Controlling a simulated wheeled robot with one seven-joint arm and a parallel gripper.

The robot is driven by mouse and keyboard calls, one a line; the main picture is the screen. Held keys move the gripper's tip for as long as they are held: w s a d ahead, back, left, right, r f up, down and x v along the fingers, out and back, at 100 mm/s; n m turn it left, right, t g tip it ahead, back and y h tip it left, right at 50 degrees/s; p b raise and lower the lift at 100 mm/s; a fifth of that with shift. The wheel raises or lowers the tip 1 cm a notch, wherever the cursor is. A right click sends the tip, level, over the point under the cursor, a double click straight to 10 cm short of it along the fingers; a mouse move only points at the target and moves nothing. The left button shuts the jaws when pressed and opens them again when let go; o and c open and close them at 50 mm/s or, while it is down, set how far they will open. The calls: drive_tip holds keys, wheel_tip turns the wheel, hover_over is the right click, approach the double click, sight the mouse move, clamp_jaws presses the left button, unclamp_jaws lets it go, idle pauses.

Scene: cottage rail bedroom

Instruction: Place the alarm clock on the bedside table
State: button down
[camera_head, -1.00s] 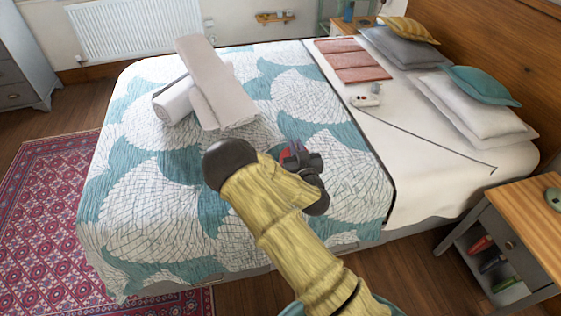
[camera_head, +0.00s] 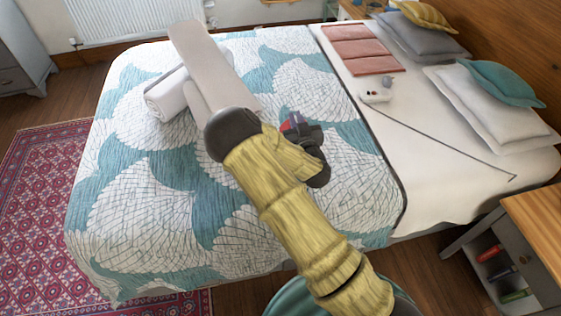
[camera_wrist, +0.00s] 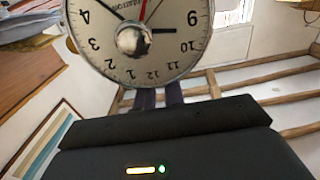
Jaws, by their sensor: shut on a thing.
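The alarm clock (camera_wrist: 170,45) fills the top of the wrist view, with a cream dial and black numerals that appear upside down. My gripper (camera_wrist: 160,97) is shut on it. In the head view, my gripper (camera_head: 302,133) is over the patterned bed cover, and a small red patch beside it may be part of the clock; the rest is hidden. The near bedside table (camera_head: 540,213), with a wooden top and grey sides, is at the lower right, partly cut off. My gripper is well to the left of it.
The bed (camera_head: 150,210) lies between my gripper and the far wall, with rolled towels (camera_head: 200,65), folded pink cloth (camera_head: 362,50), a small white object (camera_head: 375,96) and pillows (camera_head: 490,105). Another table (camera_head: 350,10) stands behind. Wooden floor shows beside the near table.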

drive_tip(key=shift+s+d, duration=0.15)
drive_tip(key=shift+s, duration=0.2)
drive_tip(key=shift+d+f, duration=0.15)
drive_tip(key=shift+f, duration=0.2)
wheel_tip(320, 180, down, 5)
drive_tip(key=shift+w, duration=0.1)
drive_tip(key=shift+f, duration=2.2)
drive_tip(key=c, duration=1.5)
unclamp_jaws()
